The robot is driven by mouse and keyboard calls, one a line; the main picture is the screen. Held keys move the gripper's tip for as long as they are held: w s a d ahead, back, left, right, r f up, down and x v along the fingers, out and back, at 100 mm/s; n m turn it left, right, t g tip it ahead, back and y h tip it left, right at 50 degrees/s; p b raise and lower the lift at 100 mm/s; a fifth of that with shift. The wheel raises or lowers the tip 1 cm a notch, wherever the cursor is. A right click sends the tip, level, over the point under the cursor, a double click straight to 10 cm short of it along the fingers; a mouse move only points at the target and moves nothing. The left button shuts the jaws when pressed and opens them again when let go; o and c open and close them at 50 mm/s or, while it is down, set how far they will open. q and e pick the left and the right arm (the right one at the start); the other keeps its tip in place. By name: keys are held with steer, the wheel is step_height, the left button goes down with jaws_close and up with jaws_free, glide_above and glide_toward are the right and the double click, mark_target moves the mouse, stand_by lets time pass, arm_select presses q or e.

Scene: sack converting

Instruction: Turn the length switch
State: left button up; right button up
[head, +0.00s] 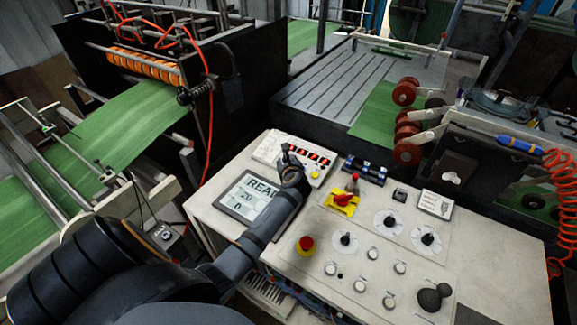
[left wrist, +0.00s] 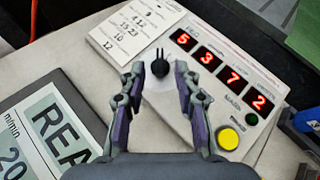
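A small black knob (left wrist: 160,65) stands on a light panel box (head: 268,147), left of red digits that read 5372 in the left wrist view (left wrist: 221,70). I take this knob for the length switch; I cannot read a label that confirms it. My left gripper (head: 287,152) is over this box. In the left wrist view its two fingers (left wrist: 159,75) are spread apart, one on each side of the knob, with visible gaps and no contact seen. In the head view the gripper hides the knob. My right gripper is not in view.
A yellow button (left wrist: 228,139) sits below the digits. The console also carries a red and yellow switch (head: 343,198), a red mushroom button (head: 305,245), several dial knobs (head: 390,221) and a black round-headed control (head: 430,299).

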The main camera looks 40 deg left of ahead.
arm_select(q)
steer(key=v, duration=0.8)
steer(key=shift+s+d, duration=0.15)
jaws_close()
stand_by(0.9)
